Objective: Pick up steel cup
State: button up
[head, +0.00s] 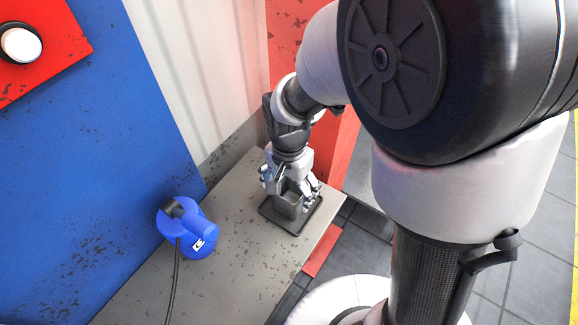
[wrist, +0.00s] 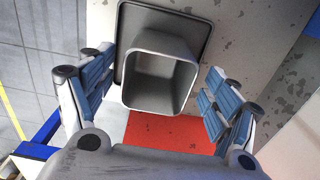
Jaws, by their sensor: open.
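The steel cup (wrist: 160,75) is a grey, square-mouthed, hollow vessel, seen from above in the wrist view. It looks empty. It stands on a dark flat tray (wrist: 127,20) on the bench. In the head view the cup (head: 288,205) shows partly behind my fingers, on the tray (head: 300,228) near the bench's right edge. My gripper (wrist: 158,100) is open, with one blue-padded finger set on each side of the cup. In the wrist view gaps show between both fingers and the cup walls. In the head view my gripper (head: 290,190) is around the cup's upper part.
A blue device with a cable (head: 190,230) stands on the bench (head: 240,250) to the left. A blue panel (head: 90,150) and a pale ribbed wall (head: 195,70) rise behind the bench. A red post (head: 340,150) is close behind my gripper. Bare bench lies between the device and tray.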

aim_at(291, 198)
jog(key=f+b, duration=0.1)
jog(key=f, duration=0.1)
jog(key=f+b, duration=0.1)
jog(key=f, duration=0.2)
jog(key=shift+w+d+f, duration=0.15)
jog(key=shift+d+f, duration=0.05)
jog(key=shift+r, duration=0.1)
jog(key=shift+c, duration=0.6)
jog(key=c, duration=1.1)
